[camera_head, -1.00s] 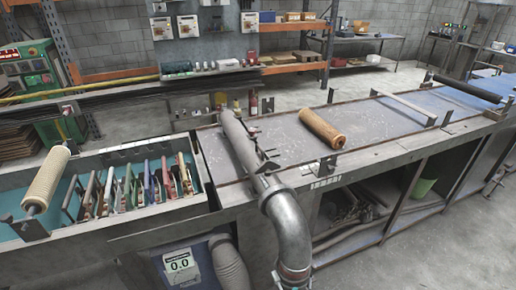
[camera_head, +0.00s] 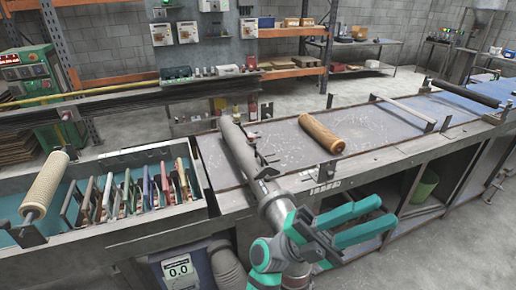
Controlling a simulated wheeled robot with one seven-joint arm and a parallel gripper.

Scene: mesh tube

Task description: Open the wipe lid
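I cannot make out a wipe container or its lid in the head view. My gripper (camera_head: 387,212) has come in at the lower middle, in front of the workbench's front edge. Its two teal fingers point right and are spread apart, with nothing seen between them. My gripper and wrist cover part of the bench front and the bent end of the grey pipe (camera_head: 240,150).
A tan roller (camera_head: 321,133) lies on the bench top (camera_head: 285,140). At left, a blue-lined tray (camera_head: 125,170) holds several coloured-handled tools, with a cream roller (camera_head: 45,182) at its end. A green bucket (camera_head: 425,186) stands under the bench.

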